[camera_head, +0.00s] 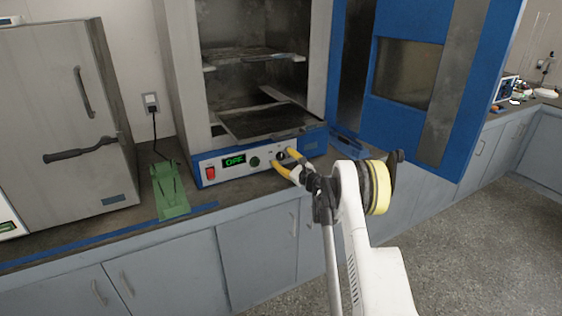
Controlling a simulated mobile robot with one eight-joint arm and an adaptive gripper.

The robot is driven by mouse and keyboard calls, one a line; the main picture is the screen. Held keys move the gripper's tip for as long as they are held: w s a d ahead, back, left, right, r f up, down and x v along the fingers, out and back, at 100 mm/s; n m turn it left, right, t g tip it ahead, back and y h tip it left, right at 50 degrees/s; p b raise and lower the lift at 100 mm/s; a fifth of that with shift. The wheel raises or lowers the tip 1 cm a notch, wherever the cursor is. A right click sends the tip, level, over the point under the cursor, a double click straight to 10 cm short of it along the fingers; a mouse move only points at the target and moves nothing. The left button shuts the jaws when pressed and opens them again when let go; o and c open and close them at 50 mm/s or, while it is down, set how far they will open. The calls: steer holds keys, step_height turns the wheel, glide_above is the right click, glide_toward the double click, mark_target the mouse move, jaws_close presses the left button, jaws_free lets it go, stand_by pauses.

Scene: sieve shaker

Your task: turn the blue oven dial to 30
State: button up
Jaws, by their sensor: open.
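The blue oven (216,163) stands on the counter with its blue door (455,120) swung open to the right. Its front panel has a red switch (211,173), a display (235,160) reading "OFF" in green, a small green round part (254,162) and a dark dial (281,156). My gripper (283,159) is open at the panel, its two yellow fingers on either side of the dial. Part of the dial is hidden by the fingers, and I cannot tell whether they touch it. The dial's markings are too small to read.
A shelf (262,123) sticks out of the oven above the panel. A green stand (171,190) sits on the counter left of the oven, and a grey cabinet-like unit (50,110) stands further left. The open door bounds the space to the right.

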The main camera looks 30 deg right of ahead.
steer(key=shift+w+a, duration=0.1)
steer(key=shift+w, duration=0.65)
steer(key=c, duration=1.2)
